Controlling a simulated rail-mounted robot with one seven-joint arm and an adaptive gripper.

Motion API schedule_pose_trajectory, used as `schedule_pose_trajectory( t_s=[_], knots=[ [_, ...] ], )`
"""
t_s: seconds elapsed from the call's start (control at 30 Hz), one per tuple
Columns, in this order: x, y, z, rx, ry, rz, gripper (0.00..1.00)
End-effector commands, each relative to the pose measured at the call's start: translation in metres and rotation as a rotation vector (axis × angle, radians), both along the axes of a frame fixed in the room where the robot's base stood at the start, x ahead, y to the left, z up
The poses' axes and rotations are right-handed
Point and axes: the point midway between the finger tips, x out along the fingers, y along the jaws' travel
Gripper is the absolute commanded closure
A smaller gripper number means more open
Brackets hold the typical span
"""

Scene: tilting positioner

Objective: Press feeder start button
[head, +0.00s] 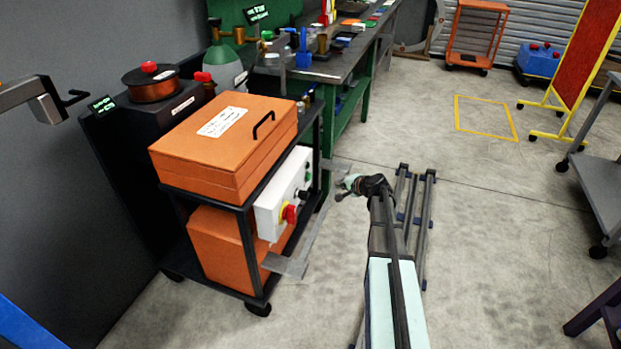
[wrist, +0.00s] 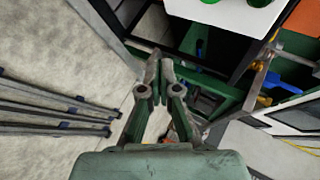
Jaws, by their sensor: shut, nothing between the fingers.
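A white control box (head: 283,194) is on the side of a black cart. It carries a red knob on yellow (head: 289,214), a black knob (head: 303,194) and a small green button (head: 308,177) near its far end. I cannot read any label naming the feeder start button. My gripper (head: 345,188) is shut and empty, right of the box and apart from it. In the wrist view my gripper (wrist: 158,76) has its fingertips together, below the white box (wrist: 225,14).
The cart bears an orange lidded box (head: 200,165) with a black handle. Grey flat brackets (head: 287,266) stick out from the cart beside the control box. A green workbench (head: 347,115) stands beyond. Dark floor rails (head: 426,215) run right of my arm; open floor lies farther right.

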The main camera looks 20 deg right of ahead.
Motion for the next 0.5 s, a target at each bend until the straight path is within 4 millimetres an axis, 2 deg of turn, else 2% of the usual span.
schedule_pose_trajectory(
  t_s=[0.5],
  knots=[
    [0.04,0.045,0.002,0.0,0.001,0.003,1.0]
  ],
)
